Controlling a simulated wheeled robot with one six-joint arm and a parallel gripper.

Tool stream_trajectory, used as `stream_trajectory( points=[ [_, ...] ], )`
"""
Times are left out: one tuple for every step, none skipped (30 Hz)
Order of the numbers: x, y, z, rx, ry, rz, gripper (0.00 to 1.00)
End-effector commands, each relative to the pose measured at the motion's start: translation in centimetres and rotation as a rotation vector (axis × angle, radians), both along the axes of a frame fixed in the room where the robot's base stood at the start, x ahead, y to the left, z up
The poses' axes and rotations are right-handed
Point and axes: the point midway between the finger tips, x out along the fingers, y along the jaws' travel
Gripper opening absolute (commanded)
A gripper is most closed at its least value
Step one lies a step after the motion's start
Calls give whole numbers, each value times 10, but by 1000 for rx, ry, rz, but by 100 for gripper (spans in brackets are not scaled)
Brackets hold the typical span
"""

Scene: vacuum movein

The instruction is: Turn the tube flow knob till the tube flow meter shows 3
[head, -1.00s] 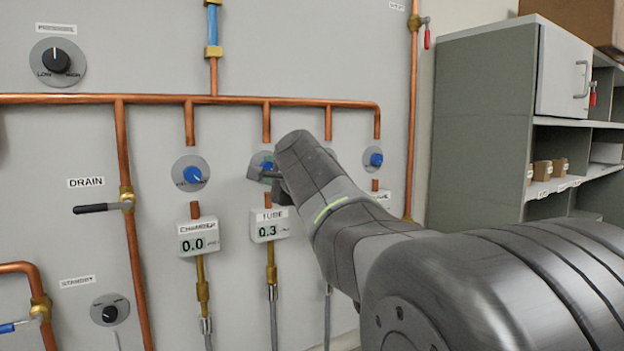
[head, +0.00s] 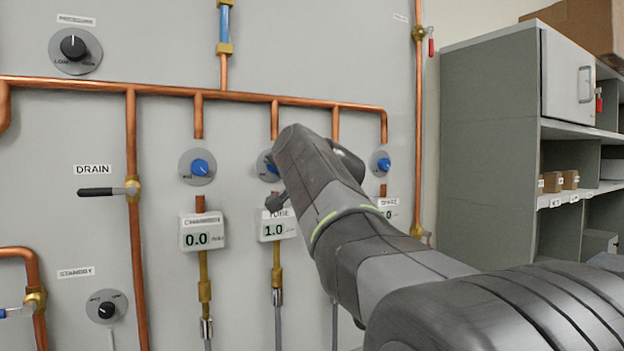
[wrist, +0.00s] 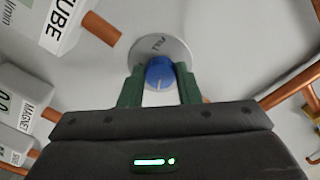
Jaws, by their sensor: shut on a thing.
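The tube flow knob is blue on a round grey dial plate. In the wrist view the knob (wrist: 159,73) sits between the green fingers of my gripper (wrist: 159,85), which is shut on it. In the head view my arm covers most of the knob; part of its dial plate (head: 263,163) shows at the arm's left edge. The tube flow meter (head: 277,229) is a white box below the knob and reads 1.0. My gripper is mostly hidden behind my arm in the head view.
The chamber knob (head: 200,167) and chamber meter (head: 202,233), reading 0.0, are to the left. Another blue knob (head: 381,163) is to the right. Copper pipes (head: 160,88) run along the wall. A grey cabinet (head: 490,140) stands at the right.

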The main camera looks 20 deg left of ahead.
Motion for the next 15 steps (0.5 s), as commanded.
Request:
stream_trajectory(
  points=[
    [0, 0, -4, -20, -21, 0, 8],
    [0, 0, -4, -32, -35, 0, 8],
    [0, 0, -4, -45, -51, 0, 8],
    [0, 0, -4, -55, -62, 0, 8],
    [0, 0, -3, -64, -73, 1, 8],
    [0, 0, -3, -75, -86, 1, 8],
    [0, 0, -3, -83, -94, 1, 8],
    [0, 0, -3, -90, -102, 1, 8],
    [0, 0, -3, -98, -112, 1, 8],
    [0, 0, -3, -104, -118, 1, 8],
    [0, 0, -2, -108, -123, 1, 8],
    [0, 0, -2, -113, -129, 1, 8],
    [0, 0, -2, -116, -132, 1, 8],
    [0, 0, -2, -119, -135, 1, 8],
    [0, 0, -2, -121, -139, 1, 8]
  ],
)
